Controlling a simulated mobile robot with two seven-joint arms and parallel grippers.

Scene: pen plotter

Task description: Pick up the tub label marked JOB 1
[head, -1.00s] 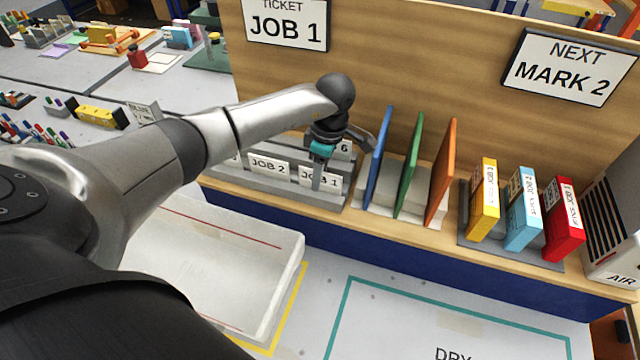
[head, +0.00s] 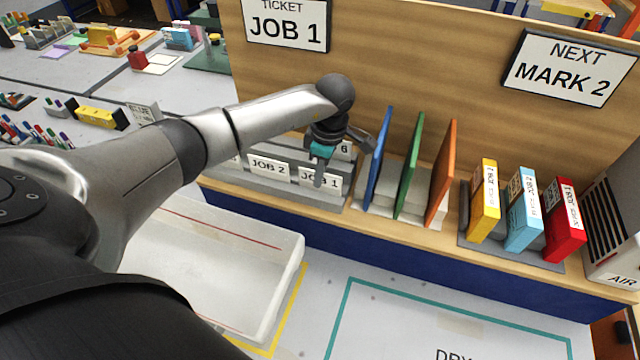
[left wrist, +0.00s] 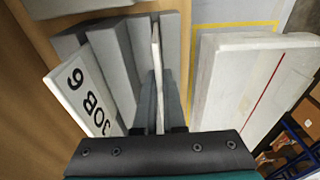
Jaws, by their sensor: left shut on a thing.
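The JOB 1 label (head: 331,182) is a small white card with black print in the front row of a grey stepped rack (head: 268,188). My left gripper (head: 319,182) is at this card from above, with its fingers partly covering the print. In the left wrist view, the fingers (left wrist: 160,112) are shut on a thin white card (left wrist: 156,65) seen edge-on. The card appears to be still at rack height; whether its lower edge touches the slot is hidden. My right gripper is not in view.
A JOB 2 label (head: 268,168) stands left of it, and a JOB 6 label (left wrist: 85,92) stands behind. Blue (head: 378,160), green (head: 409,168) and orange (head: 441,175) upright panels stand close on the right. A white tray (head: 285,262) lies in front, below the shelf.

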